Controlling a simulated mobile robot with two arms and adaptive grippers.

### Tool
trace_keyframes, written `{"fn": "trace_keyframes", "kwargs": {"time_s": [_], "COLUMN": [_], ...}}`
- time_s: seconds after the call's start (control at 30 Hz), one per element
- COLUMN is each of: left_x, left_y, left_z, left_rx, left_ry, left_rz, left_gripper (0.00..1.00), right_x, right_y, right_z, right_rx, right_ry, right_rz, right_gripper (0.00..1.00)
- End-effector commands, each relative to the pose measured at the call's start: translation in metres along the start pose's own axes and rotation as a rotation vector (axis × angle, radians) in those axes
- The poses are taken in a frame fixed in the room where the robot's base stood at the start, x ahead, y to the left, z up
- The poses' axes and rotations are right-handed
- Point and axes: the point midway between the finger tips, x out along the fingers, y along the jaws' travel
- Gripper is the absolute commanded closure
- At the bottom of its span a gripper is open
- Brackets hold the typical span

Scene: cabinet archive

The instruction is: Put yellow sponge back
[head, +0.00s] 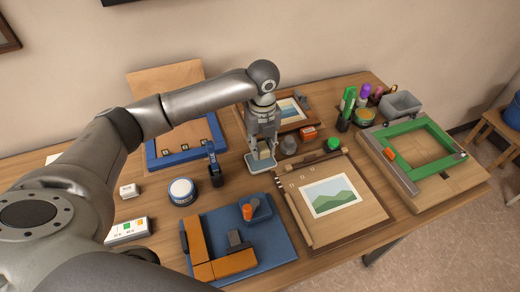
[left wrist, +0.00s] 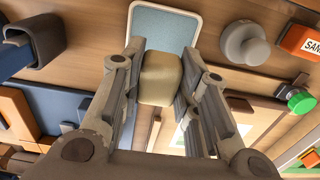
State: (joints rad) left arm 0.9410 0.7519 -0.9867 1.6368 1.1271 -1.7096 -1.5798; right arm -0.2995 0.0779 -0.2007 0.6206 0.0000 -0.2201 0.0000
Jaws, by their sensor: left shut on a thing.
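My left gripper (head: 263,150) points down and is shut on the yellow sponge (left wrist: 160,78), a pale block with rounded edges. The sponge (head: 265,154) shows small between the fingers in the head view. A small light-blue tray (head: 254,167) with a white rim lies right by the fingertips. In the left wrist view the tray (left wrist: 165,25) appears just beyond the sponge. I cannot tell whether the sponge touches it. My right gripper is not in view.
A board with a landscape picture (head: 345,209) lies to the right. A grey knob-shaped object (head: 289,146) and an orange box (head: 309,132) stand close behind. A blue mat (head: 281,247) with orange blocks lies in front. A green frame (head: 436,133) is far right.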

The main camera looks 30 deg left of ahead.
Motion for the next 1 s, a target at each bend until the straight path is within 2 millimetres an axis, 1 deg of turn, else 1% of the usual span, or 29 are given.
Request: {"fn": "trace_keyframes", "kwargs": {"time_s": [0.03,0.27,0.3,0.4,0.5,0.87,0.9,1.0], "left_x": [0.005,0.020,0.025,0.039,0.047,0.052,0.052,0.051], "left_y": [0.000,0.001,0.001,0.001,0.001,0.001,0.000,0.000], "left_z": [0.004,0.016,0.014,0.014,0.014,0.014,0.014,0.014], "left_rx": [-0.002,-0.001,0.000,0.000,0.000,0.000,0.000,0.000], "left_ry": [0.003,0.001,0.003,0.002,0.000,0.001,0.000,0.000], "left_rz": [0.003,0.002,0.004,0.002,0.000,0.001,0.000,0.000], "left_gripper": [0.90,0.90,0.90,0.90,0.90,0.90,0.65,0.52], "right_x": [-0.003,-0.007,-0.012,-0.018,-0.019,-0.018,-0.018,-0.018], "right_y": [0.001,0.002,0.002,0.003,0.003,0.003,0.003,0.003], "right_z": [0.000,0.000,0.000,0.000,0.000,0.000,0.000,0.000], "right_rx": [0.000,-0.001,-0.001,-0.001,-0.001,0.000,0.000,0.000], "right_ry": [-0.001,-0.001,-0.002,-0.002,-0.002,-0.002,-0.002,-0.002], "right_rz": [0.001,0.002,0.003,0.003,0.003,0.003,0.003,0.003], "right_gripper": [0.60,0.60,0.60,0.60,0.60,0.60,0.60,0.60]}}
